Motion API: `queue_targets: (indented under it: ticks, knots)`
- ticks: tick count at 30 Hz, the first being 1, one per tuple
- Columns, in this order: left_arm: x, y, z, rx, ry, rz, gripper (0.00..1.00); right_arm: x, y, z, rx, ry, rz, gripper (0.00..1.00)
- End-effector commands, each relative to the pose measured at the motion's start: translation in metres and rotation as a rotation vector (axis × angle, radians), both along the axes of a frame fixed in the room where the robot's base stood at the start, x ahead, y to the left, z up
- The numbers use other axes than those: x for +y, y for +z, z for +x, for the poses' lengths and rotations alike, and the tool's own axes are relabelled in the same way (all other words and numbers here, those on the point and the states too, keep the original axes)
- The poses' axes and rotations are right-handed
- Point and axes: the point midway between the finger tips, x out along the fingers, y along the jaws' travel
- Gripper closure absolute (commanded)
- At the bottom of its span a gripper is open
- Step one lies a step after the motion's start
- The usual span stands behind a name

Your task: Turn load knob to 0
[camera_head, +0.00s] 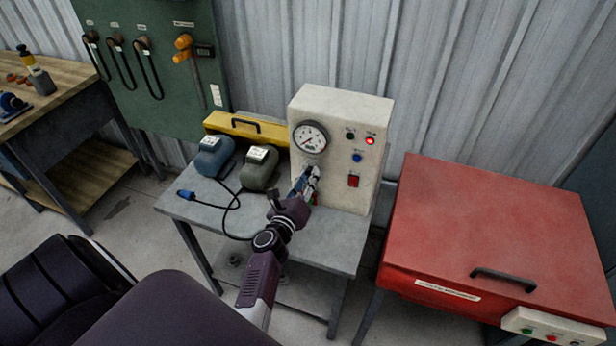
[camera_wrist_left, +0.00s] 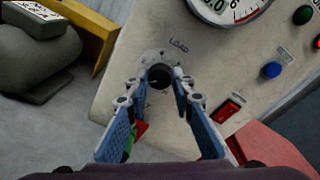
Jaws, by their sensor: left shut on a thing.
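The load knob (camera_wrist_left: 159,74) is a dark round knob on the front of the cream tester box (camera_head: 340,140), under the printed word LOAD in the left wrist view. A scale is marked around it. My left gripper (camera_head: 306,181) is at the lower left of the box front. In the left wrist view its blue-padded fingers (camera_wrist_left: 157,80) are on both sides of the knob and shut on it. The gripper hides the knob in the head view. I cannot read which mark the knob points to. My right gripper is not in view.
A round gauge (camera_head: 310,137), a lit red lamp (camera_head: 370,141), a blue button (camera_head: 357,158) and a red switch (camera_head: 353,181) are on the box. Two cased units, blue (camera_head: 214,158) and green (camera_head: 259,168), stand left. A red cabinet (camera_head: 500,230) stands right.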

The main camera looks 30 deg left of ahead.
Motion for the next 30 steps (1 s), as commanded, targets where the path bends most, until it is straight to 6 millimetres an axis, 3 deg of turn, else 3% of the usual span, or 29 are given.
queue_targets:
  ticks: [12,13,17,30]
  knots:
    - [-0.0012,-0.0033,-0.0009,0.003,0.0,-0.011,1.0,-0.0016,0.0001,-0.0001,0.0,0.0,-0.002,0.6]
    - [-0.0013,-0.0033,-0.0009,0.003,0.0,-0.011,0.76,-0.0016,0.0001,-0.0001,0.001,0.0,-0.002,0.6]
    - [-0.001,-0.0025,-0.0007,0.002,-0.001,-0.01,0.61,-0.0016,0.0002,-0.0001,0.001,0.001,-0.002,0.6]
    - [-0.0003,-0.001,-0.0001,0.001,0.0,0.003,0.6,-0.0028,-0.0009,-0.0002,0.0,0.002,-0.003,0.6]
